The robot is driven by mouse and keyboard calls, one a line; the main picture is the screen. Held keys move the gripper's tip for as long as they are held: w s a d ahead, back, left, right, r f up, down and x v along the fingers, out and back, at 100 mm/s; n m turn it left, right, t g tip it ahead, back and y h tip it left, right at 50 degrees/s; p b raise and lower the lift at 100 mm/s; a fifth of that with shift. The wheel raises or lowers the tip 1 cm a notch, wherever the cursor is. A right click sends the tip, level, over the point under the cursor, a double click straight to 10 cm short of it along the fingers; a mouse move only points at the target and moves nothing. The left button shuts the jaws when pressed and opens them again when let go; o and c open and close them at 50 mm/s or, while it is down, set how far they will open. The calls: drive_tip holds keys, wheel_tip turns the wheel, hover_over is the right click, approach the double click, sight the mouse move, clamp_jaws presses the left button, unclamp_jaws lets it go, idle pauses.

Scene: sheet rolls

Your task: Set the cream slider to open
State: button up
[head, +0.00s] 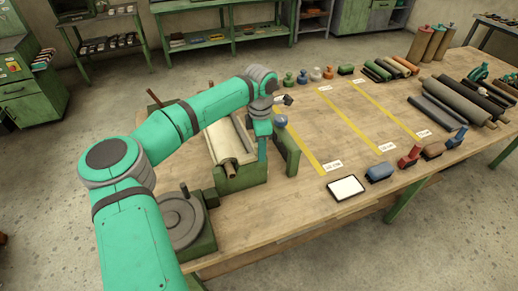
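A green sheet-roll machine (240,180) stands at the left end of the wooden bench, partly behind my arm. A long cream part (222,140) lies in it beside a brown roll; I cannot tell whether this is the cream slider or how it is set. A round grey handwheel (180,220) is at the machine's near left. My gripper (262,150) points down at the machine's right side, close to a green upright plate (287,152). Its fingers are small and blend with the green machine, so I cannot tell if they are open or touching anything.
Yellow strips (345,118) cross the bench. A white-faced tablet (345,188), a blue block (379,172) and red and brown tools lie along the near edge. Dark rolls (455,100) lie at right; small coloured items line the back. The bench between the strips is clear.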

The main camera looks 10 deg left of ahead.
drive_tip(key=shift+a, duration=0.2)
drive_tip(key=shift+r, duration=0.1)
